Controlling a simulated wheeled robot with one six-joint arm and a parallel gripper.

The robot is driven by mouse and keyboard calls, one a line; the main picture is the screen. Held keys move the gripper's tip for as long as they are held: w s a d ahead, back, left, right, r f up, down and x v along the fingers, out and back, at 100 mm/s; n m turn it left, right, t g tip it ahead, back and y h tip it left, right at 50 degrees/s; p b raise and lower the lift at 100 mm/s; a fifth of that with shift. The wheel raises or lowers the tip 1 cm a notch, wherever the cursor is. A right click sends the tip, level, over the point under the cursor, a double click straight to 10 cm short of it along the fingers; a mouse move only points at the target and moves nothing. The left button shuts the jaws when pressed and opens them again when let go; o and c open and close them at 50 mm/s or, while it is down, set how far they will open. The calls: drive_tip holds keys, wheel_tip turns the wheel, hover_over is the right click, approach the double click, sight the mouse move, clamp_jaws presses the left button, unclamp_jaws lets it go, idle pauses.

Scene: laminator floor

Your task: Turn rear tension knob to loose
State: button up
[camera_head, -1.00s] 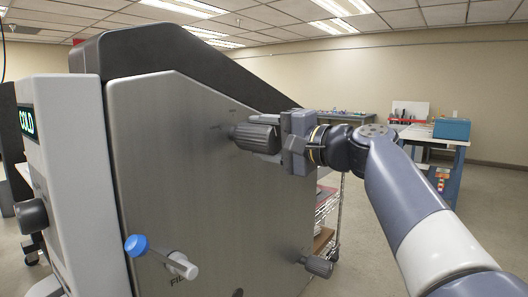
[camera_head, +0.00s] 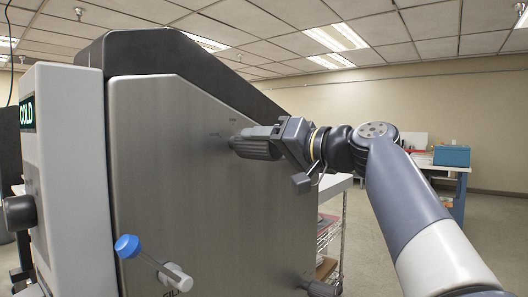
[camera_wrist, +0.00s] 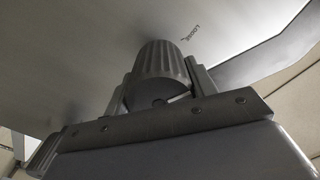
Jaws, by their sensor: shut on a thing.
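The dark ribbed tension knob (camera_head: 250,150) sticks out from the upper right of the laminator's steel side panel (camera_head: 190,180). My gripper (camera_head: 266,139) is shut on this knob, with its body tilted in the head view. In the wrist view the fluted knob (camera_wrist: 158,62) sits between my two fingers, and its round end face is partly hidden by the gripper body. A marking that reads like "LOOSE" (camera_wrist: 191,33) is on the panel beside the knob.
A second dark knob (camera_head: 318,288) sits low on the panel's right edge. A blue-tipped lever (camera_head: 128,246) is at lower left. A wire shelf cart (camera_head: 330,225) stands behind the laminator. A blue bin (camera_head: 451,156) sits on a far table. Floor at the right is clear.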

drive_tip(key=shift+f+n, duration=0.1)
drive_tip(key=shift+n, duration=0.3)
drive_tip(key=o, duration=1)
drive_tip(key=shift+c, duration=0.2)
drive_tip(key=v, duration=1)
drive_tip(key=shift+s+d, duration=0.3)
drive_tip(key=shift+w+a, duration=0.1)
drive_tip(key=x, duration=1)
drive_tip(key=shift+w+a, duration=0.2)
drive_tip(key=shift+a, duration=0.05)
drive_tip(key=shift+d, duration=0.1)
